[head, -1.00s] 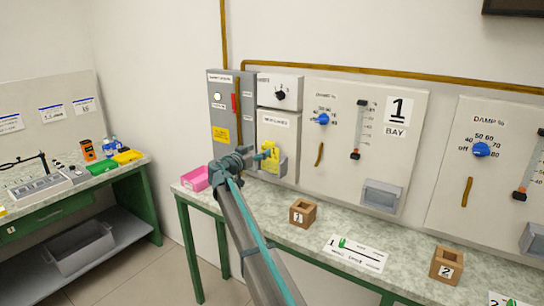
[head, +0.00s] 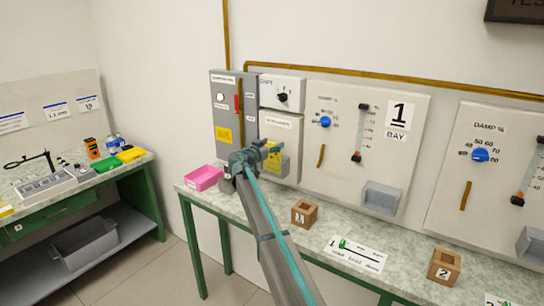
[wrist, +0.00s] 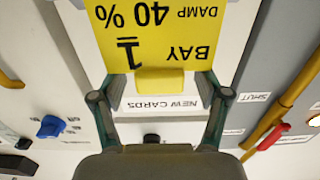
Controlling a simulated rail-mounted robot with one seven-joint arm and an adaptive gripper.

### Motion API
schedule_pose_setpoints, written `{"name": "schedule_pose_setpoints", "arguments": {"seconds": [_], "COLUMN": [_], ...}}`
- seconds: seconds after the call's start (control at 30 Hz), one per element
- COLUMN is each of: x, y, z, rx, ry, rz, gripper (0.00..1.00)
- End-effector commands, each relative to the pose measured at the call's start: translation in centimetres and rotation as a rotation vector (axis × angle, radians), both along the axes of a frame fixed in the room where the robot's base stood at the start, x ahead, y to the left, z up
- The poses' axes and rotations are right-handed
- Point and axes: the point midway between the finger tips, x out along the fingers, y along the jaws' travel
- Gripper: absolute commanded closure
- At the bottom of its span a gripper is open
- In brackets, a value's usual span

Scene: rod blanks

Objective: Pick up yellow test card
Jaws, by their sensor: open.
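The yellow test card (wrist: 153,35) hangs at the wall panel in the wrist view. It reads "BAY 1 DAMP 40%" upside down, and a thick yellow tab (wrist: 160,82) is at its edge. My gripper (wrist: 160,96) is open, with one finger on each side of the tab and a gap on both sides. In the head view my gripper (head: 268,152) is in front of the card (head: 282,165), covering part of it. The card is at the box labelled "NEW CARDS" (wrist: 160,104).
A grey cabinet with a red lever (head: 237,103) stands left of the card box. A pink bin (head: 203,178), a wooden block marked 1 (head: 304,213) and a labelled sheet (head: 356,255) are on the bench below. Dials and sliders are on the panel to the right.

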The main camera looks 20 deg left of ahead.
Motion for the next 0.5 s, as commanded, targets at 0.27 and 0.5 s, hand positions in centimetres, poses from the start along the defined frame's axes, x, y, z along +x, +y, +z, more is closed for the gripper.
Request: {"name": "schedule_pose_setpoints", "arguments": {"seconds": [0.27, 0.5], "x": [-0.03, -0.04], "y": [0.00, 0.00], "z": [-0.02, 0.00], "rx": [0.000, 0.000], "ry": [0.000, 0.000], "rz": [0.000, 0.000], "gripper": [0.62, 0.96]}}
